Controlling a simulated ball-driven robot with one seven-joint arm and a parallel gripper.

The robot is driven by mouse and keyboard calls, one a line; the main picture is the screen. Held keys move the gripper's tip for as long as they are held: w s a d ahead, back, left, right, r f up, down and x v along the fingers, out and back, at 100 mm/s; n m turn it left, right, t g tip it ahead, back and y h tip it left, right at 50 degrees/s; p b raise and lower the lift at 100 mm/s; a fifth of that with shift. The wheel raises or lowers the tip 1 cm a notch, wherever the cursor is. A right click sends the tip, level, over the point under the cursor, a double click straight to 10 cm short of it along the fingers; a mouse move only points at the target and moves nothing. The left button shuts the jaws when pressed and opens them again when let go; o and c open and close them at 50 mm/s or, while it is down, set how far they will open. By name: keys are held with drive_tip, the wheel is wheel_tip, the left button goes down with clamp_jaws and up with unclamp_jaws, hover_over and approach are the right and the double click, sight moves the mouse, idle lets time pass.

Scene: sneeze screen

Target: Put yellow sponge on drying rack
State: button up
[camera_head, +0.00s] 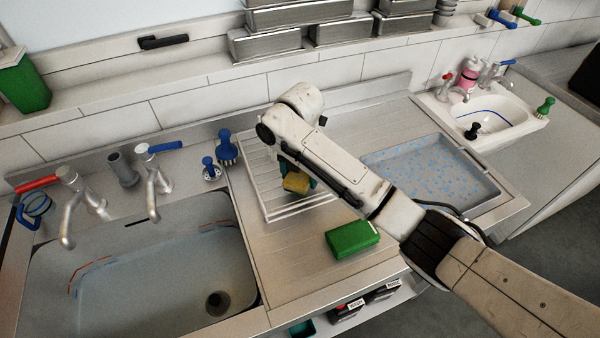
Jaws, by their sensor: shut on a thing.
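The yellow sponge (297,182) shows just below my wrist, over the left part of the drying rack. My gripper (298,186) is shut on it, though the arm hides most of the fingers. The white slatted drying rack (257,176) lies on the steel drainboard, right of the big sink.
A green sponge (352,238) lies on the drainboard in front of the rack. Blue brushes (227,147) stand at the sink's back right corner. A large sink (150,280) with taps is at left. A grey tray (440,172) with a blue speckled bottom is at right.

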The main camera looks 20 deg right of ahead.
drive_tip(key=o, duration=1)
wheel_tip(320, 180, up, 12)
drive_tip(key=p, duration=0.1)
drive_tip(key=shift+r, duration=0.15)
